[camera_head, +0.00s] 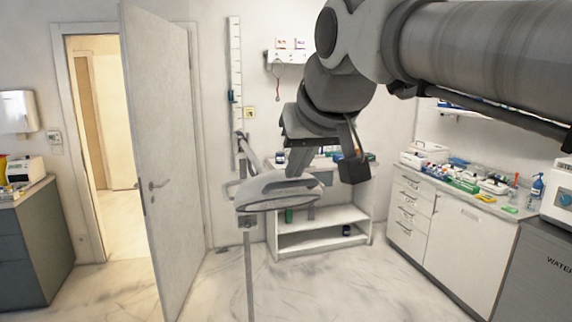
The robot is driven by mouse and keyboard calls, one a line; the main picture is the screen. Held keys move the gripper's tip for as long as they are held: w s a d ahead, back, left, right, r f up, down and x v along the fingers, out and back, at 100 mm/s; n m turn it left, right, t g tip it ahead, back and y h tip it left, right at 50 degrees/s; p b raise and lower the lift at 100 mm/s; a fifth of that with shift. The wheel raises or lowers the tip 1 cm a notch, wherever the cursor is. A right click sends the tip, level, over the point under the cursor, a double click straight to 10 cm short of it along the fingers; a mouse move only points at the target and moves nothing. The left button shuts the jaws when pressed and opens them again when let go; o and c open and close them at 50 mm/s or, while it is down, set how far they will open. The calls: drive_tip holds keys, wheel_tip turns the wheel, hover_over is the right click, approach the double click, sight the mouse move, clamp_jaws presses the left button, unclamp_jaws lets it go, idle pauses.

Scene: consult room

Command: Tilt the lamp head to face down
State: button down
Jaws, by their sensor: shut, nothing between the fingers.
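The grey lamp head (262,188) is a flat rounded disc in the middle of the view. It sits nearly level, its right side a little higher than its left. A thin arm (254,157) runs up and left from it, and a slim pole (249,275) stands below it. My gripper (299,172) hangs from the upper right, pointing down, with its fingertips at the top right part of the lamp head. It is shut with nothing held. I cannot tell whether it touches the head. Which way the lamp's light face points is hard to make out.
An open door (165,150) stands to the left. A white shelf unit (318,242) is behind the lamp. Counters with small items stand at the right (440,235) and far left (40,235). The floor (340,290) in front is clear.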

drive_tip(key=shift+f, duration=0.1)
idle(0.3)
drive_tip(key=shift+s+f+t+b, duration=0.25)
drive_tip(key=shift+f+t+b, duration=0.05)
drive_tip(key=shift+b, duration=0.9)
drive_tip(key=shift+s+d+f+t+b, duration=0.15)
drive_tip(key=shift+s+f+t+b, duration=0.25)
drive_tip(key=shift+b, duration=0.95)
wheel_tip(320, 180, down, 7)
drive_tip(key=s+t+y+b, duration=0.1)
drive_tip(key=t+b, duration=0.2)
drive_tip(key=b, duration=1.3)
drive_tip(key=shift+s+d+r+t+y, duration=0.2)
drive_tip(key=shift+s+d+t+y, duration=0.05)
drive_tip(key=shift+s+t+y, duration=0.1)
drive_tip(key=shift+f+b, duration=0.1)
drive_tip(key=shift+b, duration=0.2)
